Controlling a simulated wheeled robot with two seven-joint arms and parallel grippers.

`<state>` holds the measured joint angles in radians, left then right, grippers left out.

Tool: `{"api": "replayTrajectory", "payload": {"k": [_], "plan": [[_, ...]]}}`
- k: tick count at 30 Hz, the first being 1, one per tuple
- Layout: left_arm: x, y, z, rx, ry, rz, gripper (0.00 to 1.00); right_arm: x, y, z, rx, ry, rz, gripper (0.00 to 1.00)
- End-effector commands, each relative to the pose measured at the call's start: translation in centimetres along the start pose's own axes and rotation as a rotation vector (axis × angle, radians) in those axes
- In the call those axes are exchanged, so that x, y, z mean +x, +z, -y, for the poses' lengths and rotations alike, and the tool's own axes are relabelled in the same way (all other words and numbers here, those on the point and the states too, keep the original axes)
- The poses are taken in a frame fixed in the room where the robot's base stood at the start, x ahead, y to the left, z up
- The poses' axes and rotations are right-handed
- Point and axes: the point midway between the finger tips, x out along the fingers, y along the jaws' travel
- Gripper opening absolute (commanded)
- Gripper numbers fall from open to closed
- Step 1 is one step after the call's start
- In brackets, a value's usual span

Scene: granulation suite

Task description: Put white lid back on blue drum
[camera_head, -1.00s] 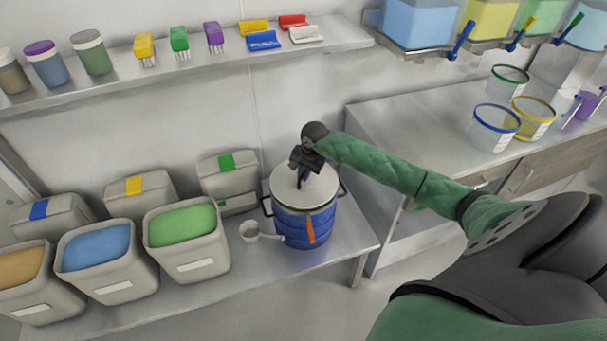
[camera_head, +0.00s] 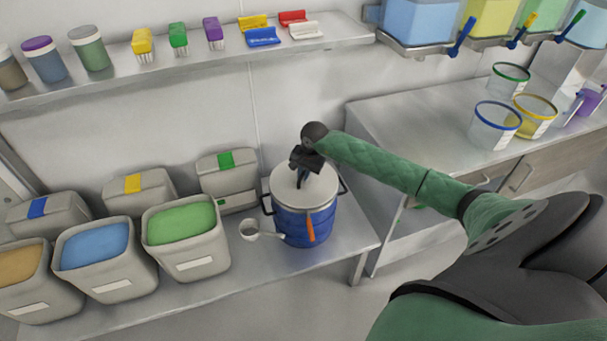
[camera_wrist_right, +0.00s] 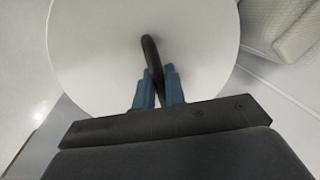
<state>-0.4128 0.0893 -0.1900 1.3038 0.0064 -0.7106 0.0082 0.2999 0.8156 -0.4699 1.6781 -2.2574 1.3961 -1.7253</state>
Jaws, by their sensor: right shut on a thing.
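The blue drum (camera_head: 305,225) stands on the low metal bench, with black side handles and an orange strip on its front. The white lid (camera_head: 289,187) lies over the drum's top and looks about level; I cannot tell whether it is fully seated. My right gripper (camera_head: 301,184) points down at the middle of the lid and is shut on the lid's dark handle. In the right wrist view the blue fingertips (camera_wrist_right: 158,92) close on the dark handle (camera_wrist_right: 151,55), and the white lid (camera_wrist_right: 90,45) fills much of the picture. My left gripper is not in view.
A white scoop (camera_head: 250,230) lies left of the drum. Bins with green (camera_head: 181,222), blue (camera_head: 95,245) and orange contents stand farther left, with lidded bins behind. A shelf (camera_head: 190,62) with brushes and jars runs above. A counter (camera_head: 420,110) with tubs stands at right.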

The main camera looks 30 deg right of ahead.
Motion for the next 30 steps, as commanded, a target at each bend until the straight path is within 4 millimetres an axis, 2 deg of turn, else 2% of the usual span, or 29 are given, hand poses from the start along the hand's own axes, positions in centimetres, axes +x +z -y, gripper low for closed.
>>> {"api": "replayTrajectory", "payload": {"k": [8,9,12,23,30], "plan": [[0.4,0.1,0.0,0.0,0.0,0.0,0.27,0.4,0.0,-0.1,0.0,0.0,0.0,0.0],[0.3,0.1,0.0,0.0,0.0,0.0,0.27,0.3,0.0,0.0,0.0,-0.001,0.0,0.2],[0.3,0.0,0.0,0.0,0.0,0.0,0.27,0.3,0.0,0.0,0.0,0.0,0.0,0.37],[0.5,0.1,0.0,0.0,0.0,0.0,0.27,0.0,0.0,-0.1,-0.001,-0.001,-0.001,0.37],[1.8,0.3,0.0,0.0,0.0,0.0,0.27,-2.6,-0.1,-0.1,-0.002,-0.001,-0.003,0.37]]}}
